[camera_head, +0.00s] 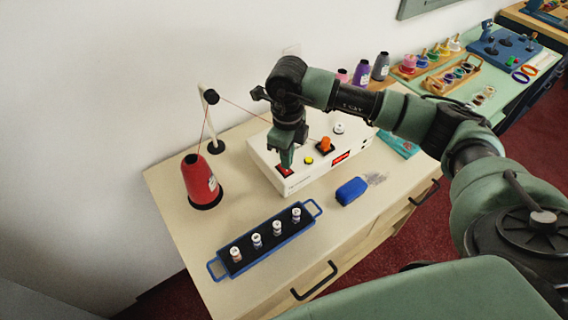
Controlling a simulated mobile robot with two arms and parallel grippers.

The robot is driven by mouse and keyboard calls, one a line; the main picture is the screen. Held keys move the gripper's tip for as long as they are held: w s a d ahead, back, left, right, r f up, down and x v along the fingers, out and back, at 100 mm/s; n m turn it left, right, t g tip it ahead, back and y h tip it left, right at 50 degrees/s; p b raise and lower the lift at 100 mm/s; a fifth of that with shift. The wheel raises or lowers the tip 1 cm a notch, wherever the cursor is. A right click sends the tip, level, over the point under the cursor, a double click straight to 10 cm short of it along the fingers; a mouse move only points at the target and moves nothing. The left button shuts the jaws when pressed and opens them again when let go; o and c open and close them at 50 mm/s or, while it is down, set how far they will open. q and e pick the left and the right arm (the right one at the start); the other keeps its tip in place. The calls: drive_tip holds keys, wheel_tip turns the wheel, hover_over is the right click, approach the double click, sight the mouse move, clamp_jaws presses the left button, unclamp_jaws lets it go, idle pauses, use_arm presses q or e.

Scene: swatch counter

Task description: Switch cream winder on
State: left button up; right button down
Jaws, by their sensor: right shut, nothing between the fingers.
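The cream winder (292,186) is a box on the wooden counter, with a red rocker switch (284,171), a yellow button (309,160), an orange spool (326,143) and a white knob (339,128) on top. A red display (341,158) shows on its front; I cannot read it. My right gripper (286,163) is shut and empty, pointing down with its fingertips at the red switch. Whether they touch it, and the switch's position, I cannot tell. My left gripper is not in view.
A red thread cone (198,181) stands left of the winder, its thread running over a guide post (209,120). In front are a blue rack (262,243) of several small spools and a blue block (351,191). My right arm spans the right side.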

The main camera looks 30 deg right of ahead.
sight(287, 171)
drive_tip(key=shift+r+p, duration=1.15)
drive_tip(key=shift+r, duration=1.4)
drive_tip(key=shift+s+f, duration=0.15)
